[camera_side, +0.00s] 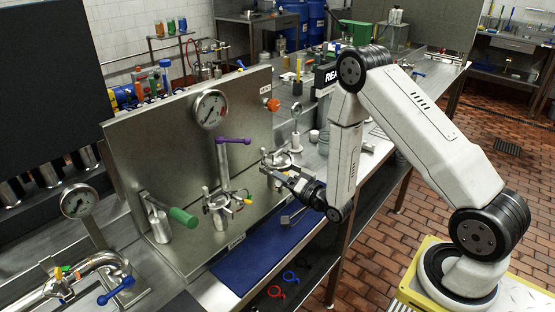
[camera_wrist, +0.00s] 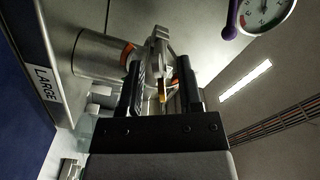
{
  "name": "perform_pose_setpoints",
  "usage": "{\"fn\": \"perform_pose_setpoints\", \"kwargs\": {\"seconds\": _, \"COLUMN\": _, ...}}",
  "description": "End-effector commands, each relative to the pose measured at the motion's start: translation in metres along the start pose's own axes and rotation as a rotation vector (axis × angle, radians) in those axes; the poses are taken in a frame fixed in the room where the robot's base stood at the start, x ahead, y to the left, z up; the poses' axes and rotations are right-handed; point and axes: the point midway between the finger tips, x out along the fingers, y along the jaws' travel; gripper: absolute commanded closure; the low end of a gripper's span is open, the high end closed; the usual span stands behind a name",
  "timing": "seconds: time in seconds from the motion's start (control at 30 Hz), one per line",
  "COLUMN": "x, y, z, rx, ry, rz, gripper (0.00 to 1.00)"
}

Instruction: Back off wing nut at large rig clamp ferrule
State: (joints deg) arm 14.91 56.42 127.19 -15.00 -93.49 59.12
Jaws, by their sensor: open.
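The large rig clamp ferrule (camera_wrist: 103,55) is a round steel fitting with an orange ring, in the upper left of the wrist view. A LARGE label (camera_wrist: 43,83) sits on the panel beside it. A small yellow-orange part, seemingly the wing nut (camera_wrist: 162,95), shows between the fingers of my gripper (camera_wrist: 162,80). The fingers are open, one on each side of it. I cannot tell whether they touch it. In the side view, my gripper (camera_side: 270,172) is at the right-hand steel clamp fitting (camera_side: 281,160), in front of the upright panel; the wing nut is hidden there.
A green-handled valve (camera_side: 183,217) is further left. A blue mat (camera_side: 250,262) lies below.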

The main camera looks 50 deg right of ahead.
Motion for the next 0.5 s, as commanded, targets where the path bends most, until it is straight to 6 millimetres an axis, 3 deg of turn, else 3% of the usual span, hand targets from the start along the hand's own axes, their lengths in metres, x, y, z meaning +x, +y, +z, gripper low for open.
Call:
{"fn": "perform_pose_setpoints", "kwargs": {"seconds": 0.33, "x": 0.0040, "y": -0.0001, "z": 0.0001, "rx": 0.001, "ry": 0.000, "rz": 0.000, "gripper": 0.55}}
{"fn": "perform_pose_setpoints", "kwargs": {"seconds": 0.5, "x": 0.0039, "y": -0.0001, "z": 0.0001, "rx": 0.000, "ry": 0.000, "rz": 0.000, "gripper": 1.00}}
